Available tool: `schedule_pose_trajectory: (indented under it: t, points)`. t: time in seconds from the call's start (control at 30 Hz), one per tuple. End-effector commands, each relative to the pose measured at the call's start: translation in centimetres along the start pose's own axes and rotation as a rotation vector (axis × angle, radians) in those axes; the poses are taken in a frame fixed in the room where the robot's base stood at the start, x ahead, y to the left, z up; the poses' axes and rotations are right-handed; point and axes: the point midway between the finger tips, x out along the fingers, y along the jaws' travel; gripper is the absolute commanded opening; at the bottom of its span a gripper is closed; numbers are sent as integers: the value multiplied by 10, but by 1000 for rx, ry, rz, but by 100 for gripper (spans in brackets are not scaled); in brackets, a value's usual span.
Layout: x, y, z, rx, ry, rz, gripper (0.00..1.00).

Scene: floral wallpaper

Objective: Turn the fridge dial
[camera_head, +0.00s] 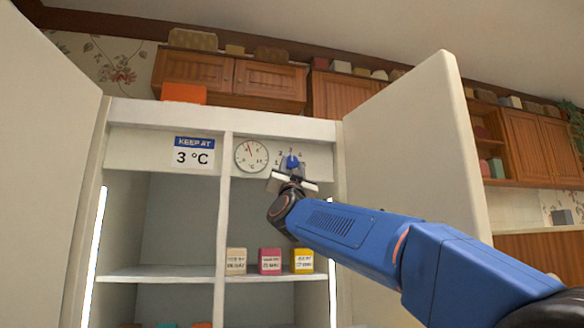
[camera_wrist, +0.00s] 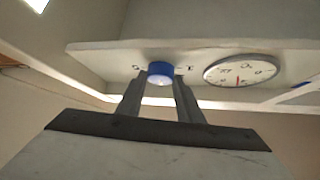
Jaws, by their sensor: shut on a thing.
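The blue fridge dial (camera_head: 292,162) sits on the white panel at the top of the open fridge, with small numbers around it. It also shows in the wrist view (camera_wrist: 160,71). My gripper (camera_head: 291,171) reaches up to it from below, shut on the dial with one finger on each side. In the wrist view the two grey fingers (camera_wrist: 160,88) flank the dial. A round thermometer gauge (camera_head: 251,155) with a red needle is left of the dial; it shows upside down in the wrist view (camera_wrist: 242,70). A sign (camera_head: 194,153) reads "KEEP AT 3 °C".
The fridge doors stand open at left (camera_head: 50,170) and right (camera_head: 420,150). A shelf (camera_head: 160,274) below holds beige, pink and yellow boxes (camera_head: 269,262). An orange box (camera_head: 184,93) rests on top of the fridge. Wooden cabinets (camera_head: 230,80) hang behind.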

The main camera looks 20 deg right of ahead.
Motion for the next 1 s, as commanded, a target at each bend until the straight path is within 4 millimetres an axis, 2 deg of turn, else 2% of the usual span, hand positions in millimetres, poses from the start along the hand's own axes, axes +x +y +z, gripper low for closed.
schedule_pose_trajectory:
  t: [0.37, 1.0]
  points:
    - [0, -4, 0, 96, -1, 91, 11]
    - [3, -13, -2, 450, 0, 448, 11]
